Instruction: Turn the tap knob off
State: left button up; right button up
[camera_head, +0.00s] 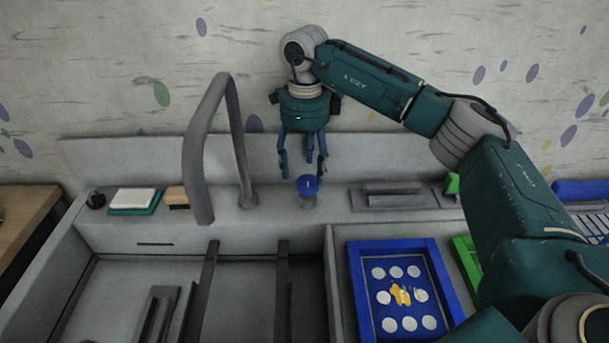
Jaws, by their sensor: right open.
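The tap knob (308,186) is a small blue knob on a grey base, on the ledge behind the sink. The grey tap (238,135) stands to its left, with its spout arching forward over the basin. My right gripper (302,172) points down from above, just over the knob, with its blue fingers apart. The fingers hang around or just behind the knob; whether they touch it I cannot tell. No water is visible under the spout. My left gripper is not in view.
A blue frame (437,285) with white circles and a yellow-orange blot lies at the right. A green-and-white sponge (134,199) and a brown block (177,197) sit on the ledge at the left. Grey rails cross the basin. The back panel (120,160) stands close behind the knob.

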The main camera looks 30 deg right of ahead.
aim_at(303, 180)
notch_tip(303, 180, up, 8)
jog(key=shift+a+r, duration=0.15)
jog(key=shift+a, duration=0.05)
dwell(0.6)
